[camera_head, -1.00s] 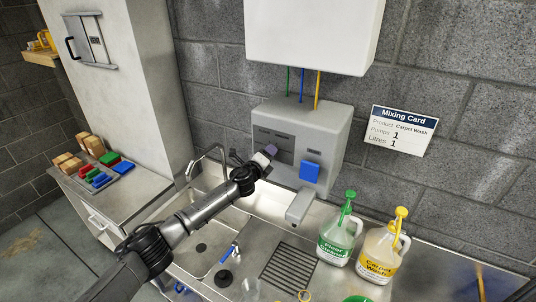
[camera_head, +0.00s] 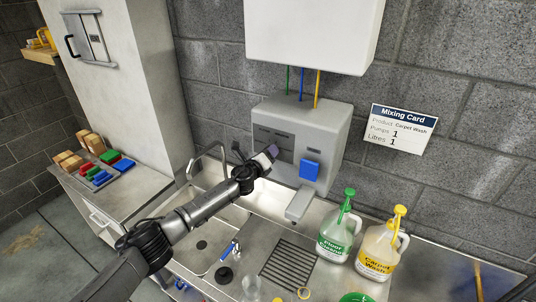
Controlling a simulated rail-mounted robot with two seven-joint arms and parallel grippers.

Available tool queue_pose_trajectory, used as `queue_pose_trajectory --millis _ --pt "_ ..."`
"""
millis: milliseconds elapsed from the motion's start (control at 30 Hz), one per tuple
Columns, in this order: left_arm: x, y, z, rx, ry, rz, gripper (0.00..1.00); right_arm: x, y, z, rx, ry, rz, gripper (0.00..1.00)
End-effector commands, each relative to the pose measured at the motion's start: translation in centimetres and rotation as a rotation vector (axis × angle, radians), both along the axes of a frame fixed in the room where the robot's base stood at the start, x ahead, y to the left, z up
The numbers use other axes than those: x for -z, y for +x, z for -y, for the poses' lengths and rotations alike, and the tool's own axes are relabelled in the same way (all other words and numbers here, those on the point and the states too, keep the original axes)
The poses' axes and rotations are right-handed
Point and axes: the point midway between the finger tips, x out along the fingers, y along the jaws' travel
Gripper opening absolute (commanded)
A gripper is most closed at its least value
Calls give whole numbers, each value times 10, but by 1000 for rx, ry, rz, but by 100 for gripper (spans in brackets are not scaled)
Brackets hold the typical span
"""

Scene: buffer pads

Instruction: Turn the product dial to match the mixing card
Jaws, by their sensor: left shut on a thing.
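The grey dispenser (camera_head: 322,124) is fixed to the block wall above the sink. My left gripper (camera_head: 268,154) is at the left part of its front, shut on what appears to be the product dial; the gripper hides the dial, so its setting cannot be read. A blue square button (camera_head: 309,170) is right of the gripper on the dispenser. The mixing card (camera_head: 401,128) on the wall reads Product: Carpet Wash, Pumps 1, Litres 1. My right gripper is not in view.
A green-topped Floor Cleaner jug (camera_head: 337,238) and a yellow-topped Carpet Wash jug (camera_head: 379,250) stand on the steel counter. A tap (camera_head: 212,153) rises behind the sink, left of my forearm. Coloured pads and brushes (camera_head: 112,165) lie on the left cabinet.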

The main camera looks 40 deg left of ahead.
Motion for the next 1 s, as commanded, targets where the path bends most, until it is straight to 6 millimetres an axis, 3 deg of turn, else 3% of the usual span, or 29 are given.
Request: queue_pose_trajectory --millis 167,200,433,767,1000 --pt "0 0 0 0 3 0 25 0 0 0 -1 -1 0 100" --pt "0 0 0 0 3 0 52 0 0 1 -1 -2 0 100" --pt "0 0 0 0 1 0 74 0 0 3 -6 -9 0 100" --pt "0 -3 -1 -1 1 0 74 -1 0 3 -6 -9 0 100" --pt "0 -27 3 1 4 -2 74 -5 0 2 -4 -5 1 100"
